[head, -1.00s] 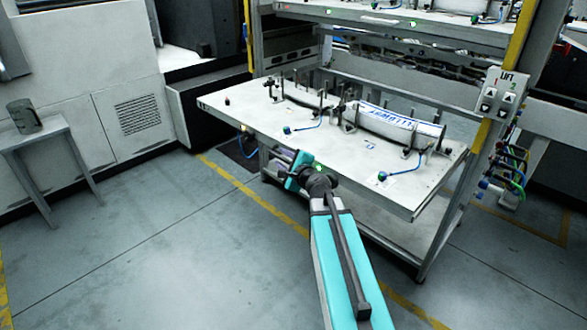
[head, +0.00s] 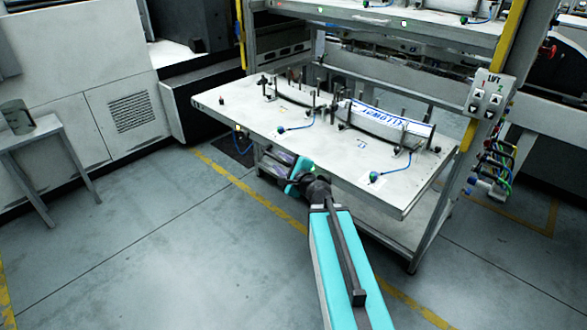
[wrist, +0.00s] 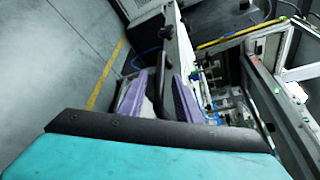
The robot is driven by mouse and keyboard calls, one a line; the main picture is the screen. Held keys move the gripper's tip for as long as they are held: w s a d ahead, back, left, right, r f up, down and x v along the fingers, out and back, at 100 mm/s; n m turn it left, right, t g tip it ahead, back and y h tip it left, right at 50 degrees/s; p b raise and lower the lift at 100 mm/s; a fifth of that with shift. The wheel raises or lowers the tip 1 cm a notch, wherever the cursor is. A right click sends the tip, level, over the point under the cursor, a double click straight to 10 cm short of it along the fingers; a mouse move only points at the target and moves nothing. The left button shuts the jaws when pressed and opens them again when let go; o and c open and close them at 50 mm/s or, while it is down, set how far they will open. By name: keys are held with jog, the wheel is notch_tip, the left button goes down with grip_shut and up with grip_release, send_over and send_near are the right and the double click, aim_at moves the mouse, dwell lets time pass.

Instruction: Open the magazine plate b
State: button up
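The lower magazine plate (head: 335,162) is a pale flat shelf that juts out of the rack. I cannot read a letter on it, so whether it is plate b is unclear. My gripper (head: 283,160) is low at the front edge of this plate, left of its middle. In the wrist view, its two purple fingers (wrist: 159,95) stand apart with a gap between them. A pale plate edge (wrist: 180,52) with a dark knob (wrist: 170,32) shows just beyond the fingertips.
Curved label stacks (head: 393,121), posts and blue hoses stand on the plate. An upper shelf (head: 375,25) is above it. A lift control box (head: 490,92) is on the right post. A small side table (head: 32,135) stands left. The floor (head: 150,235) in front is clear.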

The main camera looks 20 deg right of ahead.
jog(key=shift+s+r+p, duration=0.25)
jog(key=shift+s+p, duration=0.3)
jog(key=shift+p, duration=0.6)
jog(key=s+p, duration=0.1)
jog(key=p, duration=0.3)
jog(key=shift+r+p, duration=0.1)
jog(key=shift+p, duration=0.2)
jog(key=p+v, duration=0.1)
jog(key=p, duration=0.4)
jog(key=shift+s+r, duration=0.1)
jog(key=shift+s, duration=0.2)
jog(key=shift+p+v, duration=2.75)
jog(key=shift+p, duration=1.8)
